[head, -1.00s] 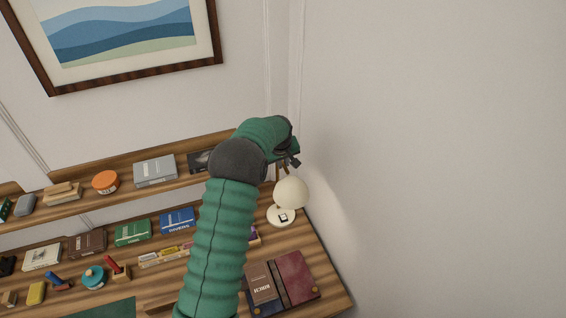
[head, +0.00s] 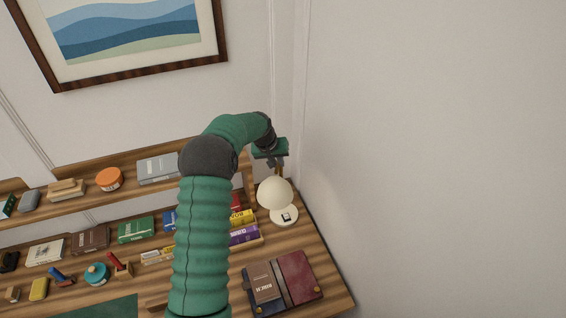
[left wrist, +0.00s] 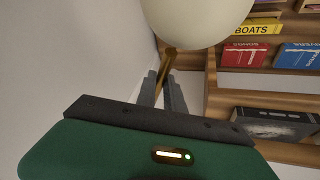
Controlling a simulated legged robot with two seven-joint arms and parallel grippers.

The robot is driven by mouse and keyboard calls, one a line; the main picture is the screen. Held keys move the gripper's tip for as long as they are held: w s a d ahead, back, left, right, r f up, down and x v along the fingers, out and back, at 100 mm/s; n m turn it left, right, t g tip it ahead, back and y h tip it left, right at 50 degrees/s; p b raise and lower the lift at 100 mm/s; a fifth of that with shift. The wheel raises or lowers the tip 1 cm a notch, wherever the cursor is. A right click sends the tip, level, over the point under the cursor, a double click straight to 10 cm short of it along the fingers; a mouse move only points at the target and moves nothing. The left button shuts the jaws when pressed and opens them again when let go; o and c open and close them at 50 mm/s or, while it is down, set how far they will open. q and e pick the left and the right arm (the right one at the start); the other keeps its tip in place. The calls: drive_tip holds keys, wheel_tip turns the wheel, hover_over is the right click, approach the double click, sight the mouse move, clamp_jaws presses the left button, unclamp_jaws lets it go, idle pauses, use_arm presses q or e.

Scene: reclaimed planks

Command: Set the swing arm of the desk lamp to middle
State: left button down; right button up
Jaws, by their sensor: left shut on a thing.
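The desk lamp has a round cream shade (head: 275,193) and a white base (head: 288,222) with a small dark switch on the back right of the desk. The shade hangs above and slightly left of the base. My left gripper (head: 279,163) is behind and above the shade, shut on the lamp's brass swing arm (head: 281,173). In the left wrist view, the two grey fingers (left wrist: 164,92) are on either side of the brass arm (left wrist: 168,63), and the shade (left wrist: 197,18) fills the top. My right gripper is not in view.
The wall (head: 430,160) is close on the right. A shelf (head: 130,187) with a grey box and an orange tin (head: 109,179) runs along the back.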

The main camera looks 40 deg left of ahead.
use_arm(q)
drive_tip(key=shift+s+a+r+m+h, duration=0.1)
drive_tip(key=shift+s+a+m+h, duration=0.15)
drive_tip(key=shift+a+m, duration=0.35)
drive_tip(key=shift+s+a+m+h, duration=0.15)
drive_tip(key=shift+a+m+h, duration=0.2)
drive_tip(key=shift+m, duration=0.3)
drive_tip(key=shift+s+a+r+m+h, duration=0.1)
drive_tip(key=shift+s+a+m+h, duration=0.1)
drive_tip(key=shift+a+m, duration=0.4)
drive_tip(key=c, duration=1.5)
unclamp_jaws()
drive_tip(key=shift+f, duration=0.15)
drive_tip(key=shift+o, duration=0.2)
drive_tip(key=shift+s, duration=0.1)
drive_tip(key=b+v, duration=0.3)
drive_tip(key=v, duration=1.3)
drive_tip(key=shift+b, duration=0.3)
drive_tip(key=shift+s+a, duration=0.1)
drive_tip(key=shift+s, duration=0.1)
